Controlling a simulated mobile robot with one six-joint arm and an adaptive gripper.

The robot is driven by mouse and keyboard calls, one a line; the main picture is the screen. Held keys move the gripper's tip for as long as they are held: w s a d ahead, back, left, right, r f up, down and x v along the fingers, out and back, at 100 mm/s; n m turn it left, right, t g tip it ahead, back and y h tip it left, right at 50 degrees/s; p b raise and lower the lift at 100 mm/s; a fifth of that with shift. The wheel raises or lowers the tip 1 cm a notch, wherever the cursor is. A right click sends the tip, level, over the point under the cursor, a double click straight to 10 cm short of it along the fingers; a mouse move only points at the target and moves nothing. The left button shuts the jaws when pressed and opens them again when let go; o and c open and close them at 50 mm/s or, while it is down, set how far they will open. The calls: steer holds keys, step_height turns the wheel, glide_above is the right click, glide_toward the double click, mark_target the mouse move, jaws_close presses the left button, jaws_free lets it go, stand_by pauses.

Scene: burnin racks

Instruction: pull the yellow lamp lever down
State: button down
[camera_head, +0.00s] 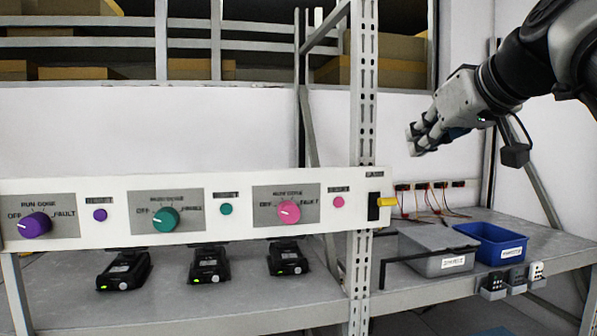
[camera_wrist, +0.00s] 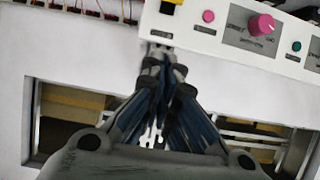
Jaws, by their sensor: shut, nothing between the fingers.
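The yellow lamp lever (camera_head: 387,202) sticks out to the right from a black slot plate at the right end of the white control panel (camera_head: 240,238). It looks roughly level. In the wrist view the yellow lever (camera_wrist: 168,8) shows at the top edge, partly cut off. My gripper (camera_head: 413,143) is shut and empty. In the head view it appears above and to the right of the lever, apart from it. In the wrist view my gripper (camera_wrist: 162,55) points toward the panel's end, with the lever beyond the fingertips.
The panel carries a purple knob (camera_head: 36,225), a green knob (camera_head: 165,219) and a pink knob (camera_head: 289,212), each with a small button. A perforated post (camera_head: 362,100) stands just left of the lever. A grey bin (camera_head: 437,262) and blue bin (camera_head: 490,243) sit on the right shelf.

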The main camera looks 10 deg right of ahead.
steer(key=p, duration=0.1)
glide_above(381, 204)
steer(key=d, duration=0.2)
step_height(381, 204, down, 4)
steer(key=f, duration=0.4)
steer(key=shift+s+f, duration=0.15)
steer(key=shift+s, duration=0.05)
steer(key=shift+s+b, duration=0.1)
steer(key=shift+b, duration=0.35)
steer(key=shift+s+f+t+b, duration=0.1)
steer(key=shift+f+t+b, duration=0.2)
steer(key=shift+b, duration=0.85)
